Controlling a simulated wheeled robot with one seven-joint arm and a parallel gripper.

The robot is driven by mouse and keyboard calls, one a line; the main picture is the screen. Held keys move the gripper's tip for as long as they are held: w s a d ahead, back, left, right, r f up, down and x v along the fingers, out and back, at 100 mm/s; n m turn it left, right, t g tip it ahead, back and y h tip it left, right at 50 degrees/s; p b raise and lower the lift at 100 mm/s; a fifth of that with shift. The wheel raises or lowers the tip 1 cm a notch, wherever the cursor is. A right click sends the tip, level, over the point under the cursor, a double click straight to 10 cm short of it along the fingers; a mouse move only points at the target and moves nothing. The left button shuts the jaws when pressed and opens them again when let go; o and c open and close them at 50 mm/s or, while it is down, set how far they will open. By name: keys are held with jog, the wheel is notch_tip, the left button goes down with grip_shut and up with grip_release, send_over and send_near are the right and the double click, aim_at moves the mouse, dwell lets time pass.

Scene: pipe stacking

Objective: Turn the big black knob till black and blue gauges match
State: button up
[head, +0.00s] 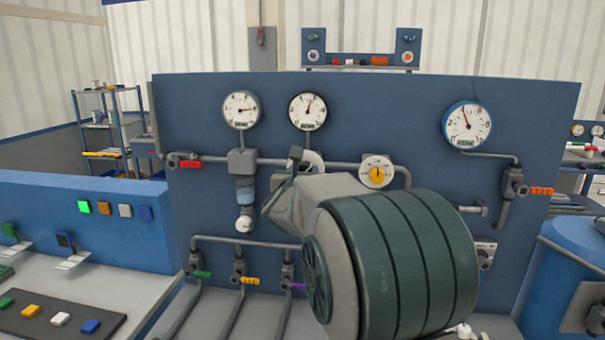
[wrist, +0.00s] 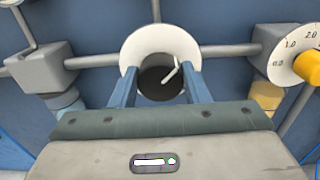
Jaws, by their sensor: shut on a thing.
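The black knob (wrist: 158,82) sits in front of a white round dial plate in the wrist view, with a white pointer tilted up and right. My gripper (wrist: 160,74) has its two blue fingers on either side of the knob, shut on it. In the head view my arm hides the knob, and my gripper (head: 294,158) shows beside the white plate (head: 312,160). The black-rimmed gauge (head: 307,111) has its needle up and slightly right. The blue-rimmed gauge (head: 467,125) has its needle up and slightly left. The needles point in different directions.
A grey-rimmed gauge (head: 241,109) is left of the black one. A white dial with a yellow knob (head: 377,171) is on the pipe right of my gripper. Valves with red (head: 190,164) and orange (head: 541,191) handles flank the blue panel (head: 400,100).

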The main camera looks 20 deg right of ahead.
jog(key=n+b, duration=0.2)
jog(key=n, duration=0.2)
jog(key=n+b, duration=0.2)
jog(key=n, duration=0.2)
jog(key=shift+w+a+n+b, duration=0.1)
jog(key=shift+a+n+b, duration=0.1)
jog(key=shift+n+b, duration=0.1)
dwell(0.6)
jog(key=o, duration=1)
